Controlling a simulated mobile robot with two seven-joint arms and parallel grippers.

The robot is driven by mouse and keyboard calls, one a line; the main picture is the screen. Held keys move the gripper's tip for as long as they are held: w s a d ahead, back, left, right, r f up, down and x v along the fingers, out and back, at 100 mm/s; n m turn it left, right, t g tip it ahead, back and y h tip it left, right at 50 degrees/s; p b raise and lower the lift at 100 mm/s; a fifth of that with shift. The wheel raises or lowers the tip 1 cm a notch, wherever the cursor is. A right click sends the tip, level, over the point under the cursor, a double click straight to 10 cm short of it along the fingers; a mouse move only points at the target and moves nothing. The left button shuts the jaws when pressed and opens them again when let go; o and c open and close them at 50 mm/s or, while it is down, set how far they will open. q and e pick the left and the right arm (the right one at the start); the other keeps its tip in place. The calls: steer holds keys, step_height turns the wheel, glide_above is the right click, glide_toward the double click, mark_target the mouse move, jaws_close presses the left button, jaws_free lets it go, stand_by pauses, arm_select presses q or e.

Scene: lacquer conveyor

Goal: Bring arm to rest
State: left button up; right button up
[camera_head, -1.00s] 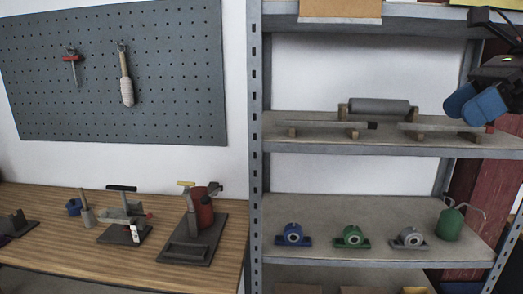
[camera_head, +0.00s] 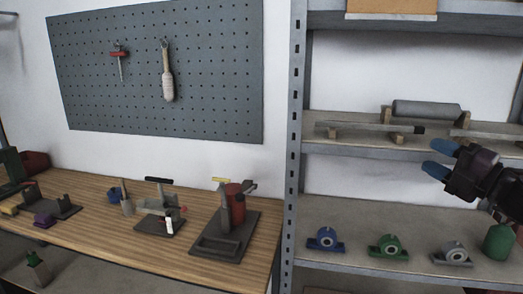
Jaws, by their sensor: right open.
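My right gripper (camera_head: 441,159) comes in from the right edge of the head view. It has two blue fingertips with a gap between them, and nothing is between them. It is in front of the shelf unit, near the height of the middle shelf board (camera_head: 345,144). The dark wrist part of my arm hides some of the shelf behind it. My left gripper is not in view.
The lower shelf holds a blue bearing block (camera_head: 326,241), a green one (camera_head: 388,247), a grey one (camera_head: 453,253) and a green can (camera_head: 498,242). A grey roller (camera_head: 427,110) rests on the middle shelf. The wooden bench (camera_head: 90,226) holds several tools and a red vise-like device (camera_head: 235,207).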

steer(key=s+f+m+h, duration=0.35)
steer(key=f+m, duration=0.45)
steer(key=f, duration=0.6)
steer(key=s+f+m+h, duration=0.2)
steer(key=f+m+h, duration=0.45)
steer(key=f, duration=0.75)
steer(key=s+a+f+m+g, duration=0.2)
steer(key=s+a+f+m, duration=0.2)
steer(key=s+f, duration=0.6)
steer(key=s+a+f+m+g+h, duration=0.1)
steer(key=s+a+f+m+g, duration=0.1)
steer(key=s+a+f+m, duration=0.2)
steer(key=s+f+m, duration=0.3)
steer(key=s+f, duration=0.3)
steer(key=s, duration=0.1)
steer(key=shift+a+f+g, duration=0.25)
steer(key=shift+a+g, duration=0.05)
steer(key=shift+a, duration=0.05)
